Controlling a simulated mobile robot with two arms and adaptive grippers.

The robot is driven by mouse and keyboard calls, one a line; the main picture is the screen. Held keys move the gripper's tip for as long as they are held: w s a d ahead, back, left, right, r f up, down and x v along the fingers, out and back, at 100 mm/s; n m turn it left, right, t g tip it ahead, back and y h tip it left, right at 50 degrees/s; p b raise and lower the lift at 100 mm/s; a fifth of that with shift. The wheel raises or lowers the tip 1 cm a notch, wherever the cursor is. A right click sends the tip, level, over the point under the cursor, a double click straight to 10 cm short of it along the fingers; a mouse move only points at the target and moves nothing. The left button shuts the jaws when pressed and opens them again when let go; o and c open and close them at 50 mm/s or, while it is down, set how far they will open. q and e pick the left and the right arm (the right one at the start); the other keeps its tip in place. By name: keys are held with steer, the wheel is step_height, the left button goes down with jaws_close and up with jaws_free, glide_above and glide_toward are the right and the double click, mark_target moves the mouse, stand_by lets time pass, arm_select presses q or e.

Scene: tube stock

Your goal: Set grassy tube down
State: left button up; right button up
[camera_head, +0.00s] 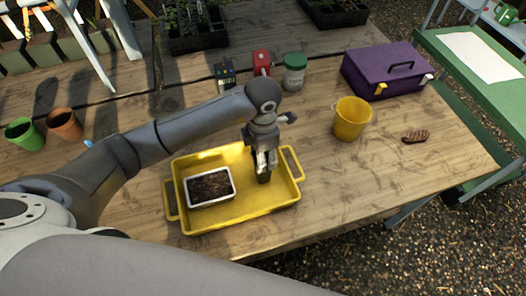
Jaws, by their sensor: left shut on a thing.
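My left gripper (265,162) comes in from the left and points down over the right part of the yellow tray (235,219). It is shut on a small dark tube (263,178), mostly hidden by the fingers. The tube looks upright; I cannot tell whether its bottom touches the tray, and no grass on it can be made out. A white-rimmed container of dark soil (210,187) sits in the left part of the tray. My right gripper is out of view.
A yellow bucket (351,119), a brown piece (415,136) and a purple toolbox (385,70) stand to the right. A green-lidded jar (294,72) and red object (262,62) are behind. Green (24,133) and terracotta pots (65,124) are left. The table's front right is clear.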

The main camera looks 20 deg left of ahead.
arm_select(q)
steer(key=shift+f, duration=0.2)
steer(key=shift+f+b, duration=0.25)
steer(key=shift+b, duration=0.05)
steer(key=o, duration=1.4)
steer(key=shift+r, duration=0.1)
steer(key=shift+o, duration=0.2)
